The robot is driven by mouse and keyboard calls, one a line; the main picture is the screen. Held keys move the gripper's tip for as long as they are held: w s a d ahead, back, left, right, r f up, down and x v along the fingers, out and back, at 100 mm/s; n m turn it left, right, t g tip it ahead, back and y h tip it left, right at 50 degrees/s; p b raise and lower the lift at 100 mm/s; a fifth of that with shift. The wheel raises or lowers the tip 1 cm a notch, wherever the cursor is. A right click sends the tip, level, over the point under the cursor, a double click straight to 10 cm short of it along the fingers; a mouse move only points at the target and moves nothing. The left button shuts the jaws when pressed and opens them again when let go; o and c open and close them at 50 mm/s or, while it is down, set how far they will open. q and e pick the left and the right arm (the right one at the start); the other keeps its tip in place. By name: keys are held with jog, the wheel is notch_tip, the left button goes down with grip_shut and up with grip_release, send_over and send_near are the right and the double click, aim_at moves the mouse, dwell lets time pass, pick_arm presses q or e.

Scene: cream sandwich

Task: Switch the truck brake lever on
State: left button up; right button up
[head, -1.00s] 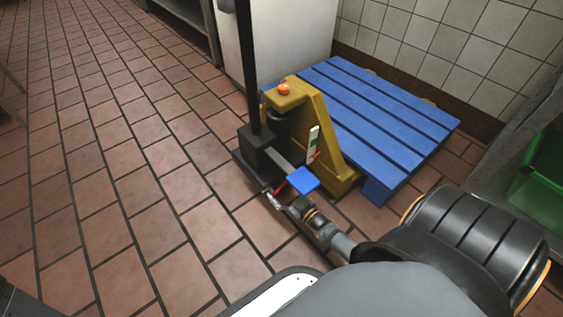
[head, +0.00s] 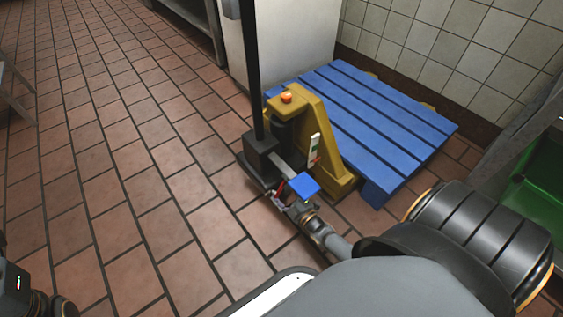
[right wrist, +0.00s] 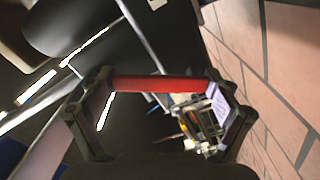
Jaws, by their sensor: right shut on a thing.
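The yellow pallet truck (head: 322,146) stands with a black upright handle pole (head: 251,75) at its near side. A blue square pad (head: 303,187) sticks out low on the truck's near side, with a thin red bar (head: 281,186) just left of it. My right gripper (head: 280,195) is at this red part, low near the floor. In the right wrist view a red bar (right wrist: 160,83) spans between the two fingers, and the gripper is shut on it. Its ends are partly hidden by the fingers. My left gripper's fingers are not visible.
A blue slatted pallet (head: 375,120) lies behind the truck against the tiled wall. A white cabinet (head: 292,45) stands at the back. A green crate (head: 535,205) is at the right edge under a metal frame. The tiled floor (head: 110,150) to the left is open.

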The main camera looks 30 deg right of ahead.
dwell(0.4)
jog(key=o, duration=1.4)
jog(key=shift+a, duration=0.1)
jog(key=s, duration=0.8)
jog(key=s+d, duration=0.1)
jog(key=s, duration=0.3)
